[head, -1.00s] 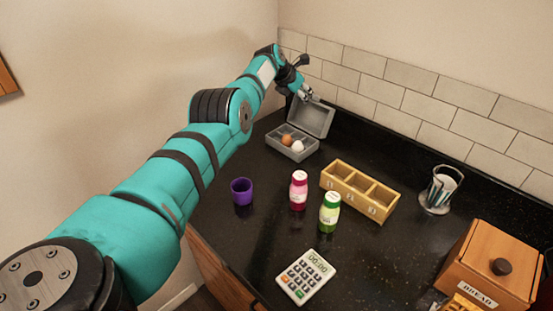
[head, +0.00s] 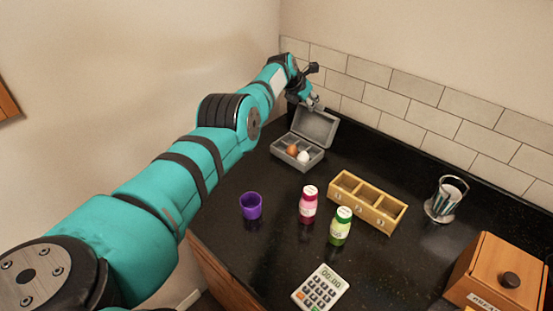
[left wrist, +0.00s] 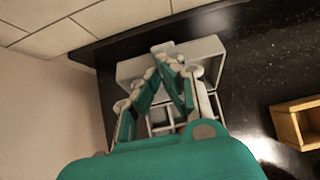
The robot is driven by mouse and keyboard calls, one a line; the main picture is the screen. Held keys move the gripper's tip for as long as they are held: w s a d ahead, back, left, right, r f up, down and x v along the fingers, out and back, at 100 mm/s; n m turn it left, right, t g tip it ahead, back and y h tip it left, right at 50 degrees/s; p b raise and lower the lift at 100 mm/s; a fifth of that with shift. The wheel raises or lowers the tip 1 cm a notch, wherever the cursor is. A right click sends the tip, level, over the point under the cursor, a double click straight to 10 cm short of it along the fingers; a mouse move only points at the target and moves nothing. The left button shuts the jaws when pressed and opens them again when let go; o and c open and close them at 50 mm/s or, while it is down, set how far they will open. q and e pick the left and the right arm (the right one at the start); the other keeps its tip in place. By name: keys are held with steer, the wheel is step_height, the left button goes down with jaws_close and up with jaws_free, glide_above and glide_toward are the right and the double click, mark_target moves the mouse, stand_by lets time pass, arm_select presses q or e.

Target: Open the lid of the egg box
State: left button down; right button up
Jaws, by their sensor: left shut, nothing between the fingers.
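The grey egg box (head: 316,159) stands on the black counter near the back left corner, with its lid (head: 314,127) raised and leaning back. A brown egg (head: 292,149) and a white egg (head: 303,157) sit in its base. My left gripper (head: 315,104) is shut and empty at the top edge of the lid. In the left wrist view my left gripper (left wrist: 166,58) is in front of the grey lid (left wrist: 205,48), its fingers together at the tips. Whether it touches the lid is hard to tell. My right gripper is not in view.
A purple cup (head: 251,207), a pink-red bottle (head: 308,205), a green bottle (head: 340,228) and a wooden compartment box (head: 385,217) stand in front of the egg box. A calculator (head: 320,288), a striped glass (head: 445,200) and a bread box (head: 490,272) are further right.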

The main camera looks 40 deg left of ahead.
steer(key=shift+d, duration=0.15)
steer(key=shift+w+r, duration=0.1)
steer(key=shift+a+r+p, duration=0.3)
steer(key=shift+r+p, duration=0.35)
steer(key=shift+p, duration=0.15)
